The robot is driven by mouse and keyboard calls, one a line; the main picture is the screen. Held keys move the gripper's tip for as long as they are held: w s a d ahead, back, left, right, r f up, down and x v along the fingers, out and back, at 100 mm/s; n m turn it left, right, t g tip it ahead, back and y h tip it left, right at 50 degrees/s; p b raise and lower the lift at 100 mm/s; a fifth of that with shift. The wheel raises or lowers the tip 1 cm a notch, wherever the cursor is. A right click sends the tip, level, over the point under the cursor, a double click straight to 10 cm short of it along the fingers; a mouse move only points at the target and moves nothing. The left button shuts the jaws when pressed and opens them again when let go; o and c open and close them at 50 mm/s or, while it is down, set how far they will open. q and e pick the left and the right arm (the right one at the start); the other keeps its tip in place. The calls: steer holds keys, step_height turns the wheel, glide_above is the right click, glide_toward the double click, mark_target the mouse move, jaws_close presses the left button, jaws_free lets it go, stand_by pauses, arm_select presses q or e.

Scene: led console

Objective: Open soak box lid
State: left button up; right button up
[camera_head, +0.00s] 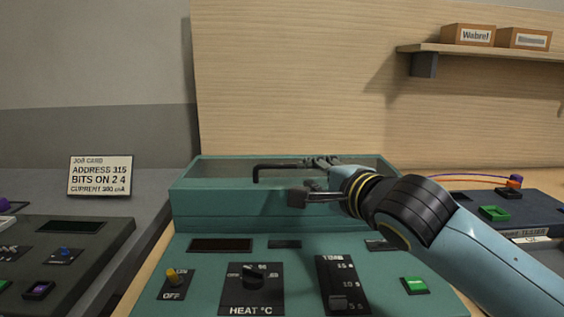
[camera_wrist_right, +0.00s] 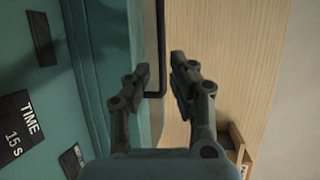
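The soak box (camera_head: 235,210) is a teal box at the back of the teal console. Its lid (camera_head: 215,168) looks closed. A black bar handle (camera_head: 275,166) is on the lid, and its right end is hidden behind my right gripper. My right gripper (camera_head: 309,180) is at the right part of the handle, its fingers apart. In the right wrist view the right gripper (camera_wrist_right: 161,72) shows a gap between its fingertips, and the handle (camera_wrist_right: 161,40) runs through the line of that gap. I cannot tell whether a finger touches it. My left gripper is not in view.
The console front has a yellow-tipped switch (camera_head: 172,275), a heat knob (camera_head: 254,275), a time slider (camera_head: 338,285) and a green button (camera_head: 414,285). A job card (camera_head: 100,176) stands left. A dark blue tester (camera_head: 515,212) is right. A shelf (camera_head: 490,50) holds two boxes.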

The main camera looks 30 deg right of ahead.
mark_target(292, 168)
steer(key=x, duration=0.3)
steer(key=shift+w+r, duration=0.1)
steer(key=shift+w, duration=0.25)
steer(key=x, duration=0.5)
steer(key=shift+s+p, duration=0.1)
steer(key=shift+p, duration=0.3)
steer(key=shift+x, duration=0.9)
steer(key=shift+a, duration=0.1)
steer(key=shift+c, duration=0.3)
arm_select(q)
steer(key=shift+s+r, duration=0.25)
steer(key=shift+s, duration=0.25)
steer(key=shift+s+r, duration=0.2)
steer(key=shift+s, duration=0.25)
arm_select(e)
jaws_close()
steer(key=shift+s+f, duration=0.1)
steer(key=shift+f, duration=0.1)
